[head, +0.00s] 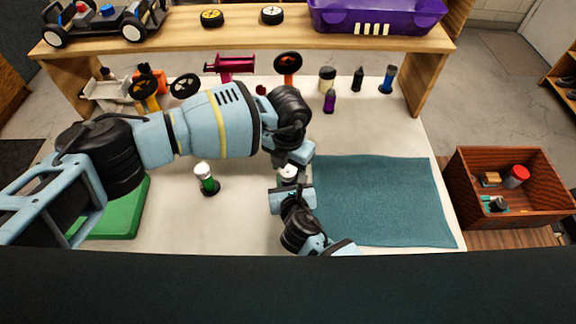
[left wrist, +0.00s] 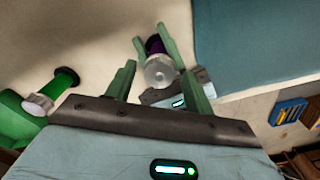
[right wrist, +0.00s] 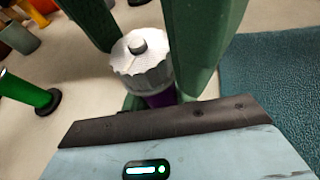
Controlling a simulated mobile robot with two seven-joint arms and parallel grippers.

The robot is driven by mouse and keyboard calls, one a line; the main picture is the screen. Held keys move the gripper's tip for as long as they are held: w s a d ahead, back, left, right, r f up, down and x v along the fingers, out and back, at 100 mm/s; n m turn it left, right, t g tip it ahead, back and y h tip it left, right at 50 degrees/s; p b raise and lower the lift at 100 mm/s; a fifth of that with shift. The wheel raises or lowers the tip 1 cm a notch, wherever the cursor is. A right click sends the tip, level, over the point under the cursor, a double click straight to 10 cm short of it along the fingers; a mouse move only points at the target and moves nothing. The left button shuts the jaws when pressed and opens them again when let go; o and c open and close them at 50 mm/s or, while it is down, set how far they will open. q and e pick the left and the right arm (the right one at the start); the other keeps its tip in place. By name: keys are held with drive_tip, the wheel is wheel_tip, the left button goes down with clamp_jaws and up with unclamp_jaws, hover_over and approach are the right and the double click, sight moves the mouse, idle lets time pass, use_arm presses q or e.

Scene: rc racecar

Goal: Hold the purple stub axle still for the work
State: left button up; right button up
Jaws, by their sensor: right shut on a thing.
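The purple stub axle (right wrist: 160,98) stands upright with a silver ridged cap (right wrist: 140,60) on top. In the left wrist view, purple (left wrist: 155,45) shows behind the cap. My right gripper (head: 291,190) is shut on the axle low down, its green fingers on either side. My left gripper (left wrist: 158,72) is open above, its fingers apart on either side of the cap, with gaps visible. In the head view, the cap (head: 289,173) shows between the two grippers, and the axle's purple body is hidden.
A green piece with a white cap (head: 207,182) stands to the left. A blue-green mat (head: 385,200) lies right; a wooden box (head: 480,165) stands beyond it. Small purple, black and blue pieces stand at the back under a shelf (head: 240,40) with a car and purple tray.

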sight(288, 170)
use_arm(q)
wheel_tip(288, 170, up, 12)
idle(0.8)
